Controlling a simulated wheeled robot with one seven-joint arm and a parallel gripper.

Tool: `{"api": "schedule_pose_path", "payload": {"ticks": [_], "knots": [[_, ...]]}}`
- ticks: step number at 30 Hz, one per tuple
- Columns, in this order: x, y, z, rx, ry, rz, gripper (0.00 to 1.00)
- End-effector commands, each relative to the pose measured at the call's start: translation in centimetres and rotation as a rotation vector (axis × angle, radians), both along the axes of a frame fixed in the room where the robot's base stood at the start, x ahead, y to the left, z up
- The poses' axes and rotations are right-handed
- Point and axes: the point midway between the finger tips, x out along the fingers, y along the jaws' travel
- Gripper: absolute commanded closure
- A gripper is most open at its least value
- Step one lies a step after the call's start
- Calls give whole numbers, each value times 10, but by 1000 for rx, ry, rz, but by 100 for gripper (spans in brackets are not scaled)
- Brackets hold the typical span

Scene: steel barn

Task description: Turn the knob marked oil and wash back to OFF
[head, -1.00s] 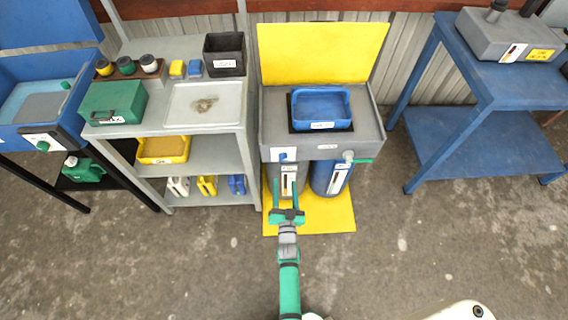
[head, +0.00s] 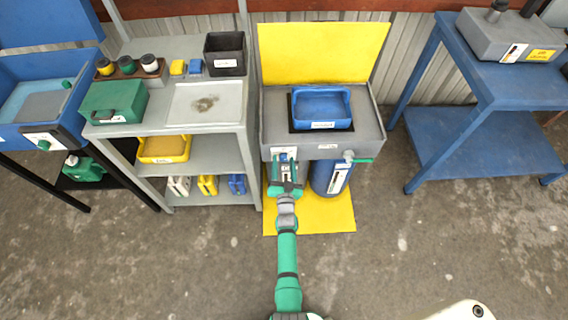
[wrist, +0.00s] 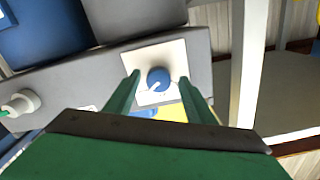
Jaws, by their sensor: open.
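A round blue knob (wrist: 158,79) with a small white mark sits on a white plate on the front of a grey washing unit (head: 370,130). The plate's lettering is too small to read, so I cannot tell whether this knob is marked oil and wash. My gripper (head: 286,170) is at the unit's front left in the head view and largely covers the plate. In the wrist view my gripper (wrist: 159,86) is open, with one green finger on each side of the knob. I see a gap on both sides, and nothing is held.
A blue basin (head: 322,122) sits in the unit's top. A green-handled valve (head: 358,160) sticks out at its front right, above a blue canister (head: 330,178). A grey shelf (head: 215,150) stands close on the left.

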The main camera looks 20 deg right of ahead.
Motion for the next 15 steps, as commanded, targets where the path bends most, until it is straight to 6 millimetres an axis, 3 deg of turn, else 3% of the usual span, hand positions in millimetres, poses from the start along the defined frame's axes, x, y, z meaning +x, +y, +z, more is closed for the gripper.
{"api": "schedule_pose_path", "payload": {"ticks": [6, 11, 15], "knots": [[-1, -3, 0, 0, 0, -4, 51], [-1, -3, 0, 0, 0, -4, 89], [-1, -2, 0, -1, 1, -4, 92]]}}
